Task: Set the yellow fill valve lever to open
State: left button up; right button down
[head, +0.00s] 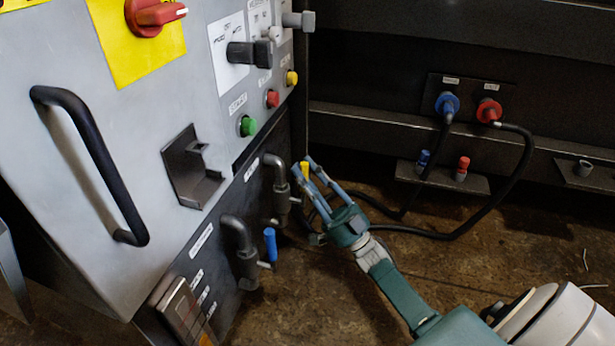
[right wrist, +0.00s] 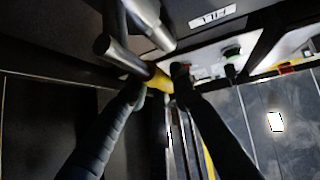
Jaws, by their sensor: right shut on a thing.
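The yellow fill valve lever (head: 305,171) shows as a short yellow piece beside the farther bent pipe (head: 281,178) low on the machine's front. It also shows in the right wrist view (right wrist: 160,82), at the end of a metal pipe. My right gripper (head: 306,166) has its two fingers on either side of the lever and is shut on it. In the right wrist view its fingertips (right wrist: 157,84) meet the yellow piece. The fingers hide part of the lever, so its exact angle is hard to tell. My left gripper is not in view.
A blue lever (head: 270,244) stands upright on the nearer bent pipe (head: 239,240). A black handle (head: 97,160) and a metal bracket (head: 190,172) stick out of the panel. Black hoses (head: 478,214) hang from the back wall behind my right gripper. Open floor (head: 500,235) lies to the right.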

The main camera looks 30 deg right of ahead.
jog(key=shift+a+f+n+g+y, duration=0.15)
jog(key=shift+n+g+y, duration=0.15)
jog(key=shift+n+y, duration=0.35)
jog(key=c, duration=1.5)
grip_release()
jog(key=shift+s, duration=0.1)
jog(key=v, duration=1.2)
